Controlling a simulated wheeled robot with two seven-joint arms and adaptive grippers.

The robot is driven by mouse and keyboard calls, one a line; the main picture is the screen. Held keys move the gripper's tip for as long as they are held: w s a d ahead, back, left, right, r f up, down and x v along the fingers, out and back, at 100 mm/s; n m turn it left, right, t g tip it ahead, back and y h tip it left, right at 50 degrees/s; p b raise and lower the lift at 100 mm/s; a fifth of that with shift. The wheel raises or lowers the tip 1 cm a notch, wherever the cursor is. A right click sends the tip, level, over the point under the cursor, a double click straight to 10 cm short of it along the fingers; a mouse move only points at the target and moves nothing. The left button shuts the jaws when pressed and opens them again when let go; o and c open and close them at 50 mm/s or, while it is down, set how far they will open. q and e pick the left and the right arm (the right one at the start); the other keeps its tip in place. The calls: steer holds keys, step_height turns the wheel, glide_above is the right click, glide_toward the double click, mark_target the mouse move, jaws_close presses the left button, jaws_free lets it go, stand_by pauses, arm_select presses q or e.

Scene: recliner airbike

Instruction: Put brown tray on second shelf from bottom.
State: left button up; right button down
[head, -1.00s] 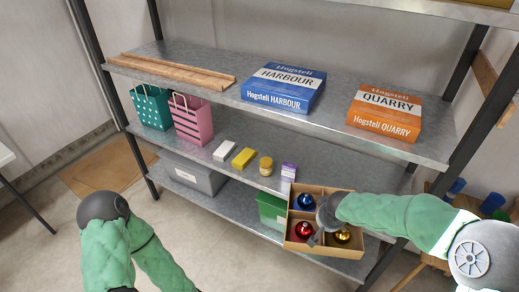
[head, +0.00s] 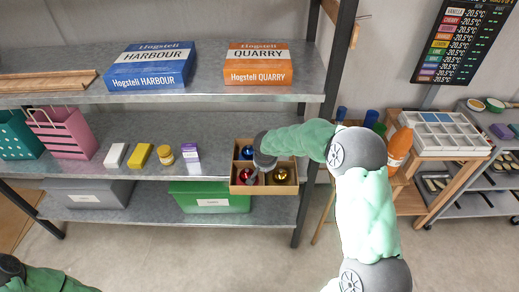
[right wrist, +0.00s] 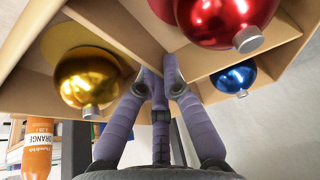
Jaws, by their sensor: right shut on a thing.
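The brown tray (head: 262,190) is a divided cardboard box holding blue, red and gold baubles. In the head view it is at the right part of the shelving, in front of the second shelf from bottom (head: 222,150), overlapping its front edge. I cannot tell if it touches that shelf. My right gripper (head: 252,174) is shut on the tray's inner divider; in the right wrist view the fingers (right wrist: 160,85) meet at the divider, among the gold, red and blue baubles. My left arm shows at the lower left, but its gripper is out of view.
A purple box (head: 191,153), a yellow-brown jar (head: 165,155), a yellow box (head: 140,155) and a white box (head: 115,155) line the same shelf. A green bin (head: 212,197) is below. A post (head: 338,70) stands right of the tray. Blue and orange boxes are above.

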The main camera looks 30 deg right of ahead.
steer(key=w+d, duration=0.2)
steer(key=w, duration=0.1)
steer(key=w+d+b, duration=0.1)
steer(key=w+d, duration=0.1)
steer(key=w, duration=0.2)
steer(key=w+d+b, duration=0.1)
steer(key=w+d, duration=0.1)
steer(key=w, duration=0.2)
steer(key=shift+w+d, duration=0.25)
steer(key=shift+d, duration=0.15)
steer(key=shift+f+b, duration=1.35)
steer(key=shift+f, duration=0.45)
steer(key=shift+r, duration=0.15)
steer(key=c, duration=1.4)
jaws_free()
steer(key=shift+f, duration=0.2)
